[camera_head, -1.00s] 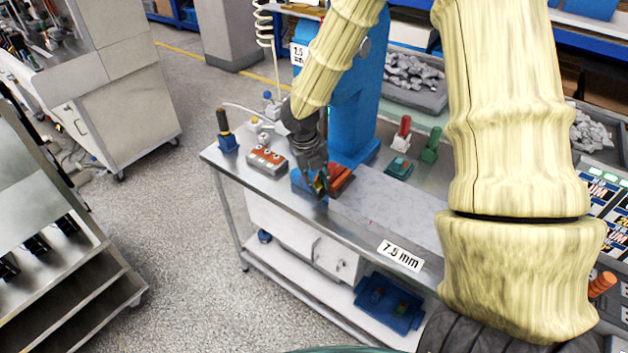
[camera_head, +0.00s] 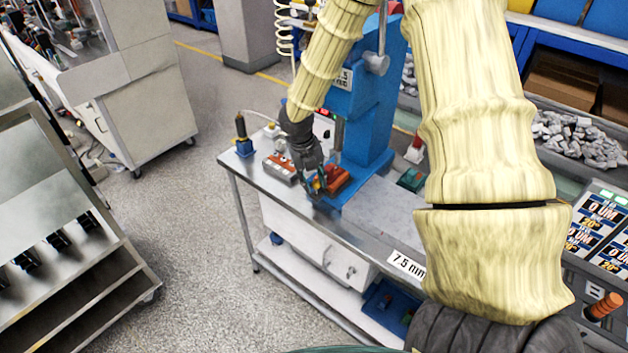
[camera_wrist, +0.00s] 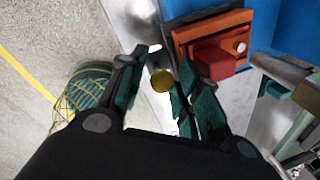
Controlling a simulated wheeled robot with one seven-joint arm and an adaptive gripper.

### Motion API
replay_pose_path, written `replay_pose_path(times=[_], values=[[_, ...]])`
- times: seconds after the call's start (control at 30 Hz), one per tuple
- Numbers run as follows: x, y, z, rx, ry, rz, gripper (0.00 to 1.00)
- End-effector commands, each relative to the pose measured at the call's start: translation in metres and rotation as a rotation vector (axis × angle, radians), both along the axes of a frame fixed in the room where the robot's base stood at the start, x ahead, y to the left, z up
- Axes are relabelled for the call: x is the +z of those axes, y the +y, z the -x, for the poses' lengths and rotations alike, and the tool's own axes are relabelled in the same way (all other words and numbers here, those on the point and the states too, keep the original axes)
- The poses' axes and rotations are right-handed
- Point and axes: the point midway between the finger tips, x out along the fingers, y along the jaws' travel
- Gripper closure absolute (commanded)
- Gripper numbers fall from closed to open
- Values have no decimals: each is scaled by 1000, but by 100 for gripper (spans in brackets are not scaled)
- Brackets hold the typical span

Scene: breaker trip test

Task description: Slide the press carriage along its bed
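The press has a blue column (camera_head: 370,105) on a metal bench. At its foot sits an orange-red carriage (camera_head: 338,178), which also shows in the wrist view (camera_wrist: 210,28) with a red block on it. A round brass-coloured knob (camera_wrist: 162,80) is in front of the carriage. My gripper (camera_head: 318,192) is low beside the carriage's near left side. In the wrist view my gripper (camera_wrist: 165,70) has its fingers apart on either side of the knob. The knob lies close to the right finger; I cannot tell whether they touch. The bed under the carriage is mostly hidden.
An orange-topped button box (camera_head: 282,166) and a blue stand with a dark handle (camera_head: 243,138) are left on the bench. A grey slab (camera_head: 375,215) lies to the right, above a "7.5 mm" label (camera_head: 406,264). Open floor (camera_head: 215,270) lies left of the bench.

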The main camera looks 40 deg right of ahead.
Motion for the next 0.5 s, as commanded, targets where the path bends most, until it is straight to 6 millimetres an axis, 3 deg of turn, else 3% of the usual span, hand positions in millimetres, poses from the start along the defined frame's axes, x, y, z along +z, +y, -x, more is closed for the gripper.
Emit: replay_pose_path(times=[0.27,0.5], values=[[5,0,1,-2,2,0,67],[35,6,-3,-1,-1,-1,67]])
